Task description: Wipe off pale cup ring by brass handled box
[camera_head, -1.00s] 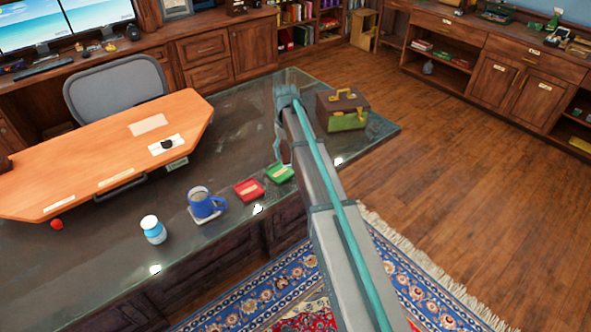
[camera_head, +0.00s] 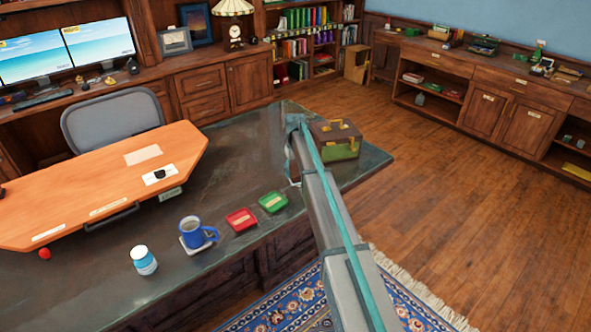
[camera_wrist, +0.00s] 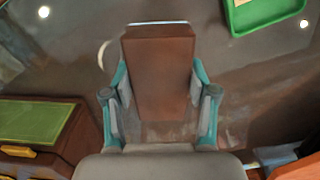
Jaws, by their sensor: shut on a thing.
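The brass-handled box (camera_head: 336,149), brown with a green lower part, stands at the right end of the dark desk top. Its green panel and brown edge show at the left of the wrist view (camera_wrist: 38,130). My gripper (camera_wrist: 160,82) is shut on a brown block (camera_wrist: 160,52), held between the teal fingers over the desk. A pale curved mark (camera_wrist: 103,54), which looks like part of the cup ring, shows just left of the block; the rest is hidden or too faint.
A green tray (camera_head: 273,202), a red tray (camera_head: 241,219), a blue mug (camera_head: 194,233) on a coaster and a white-and-blue bottle (camera_head: 144,261) line the front edge. An orange desk board (camera_head: 105,185) lies at left. The dark surface (camera_head: 245,155) between is clear.

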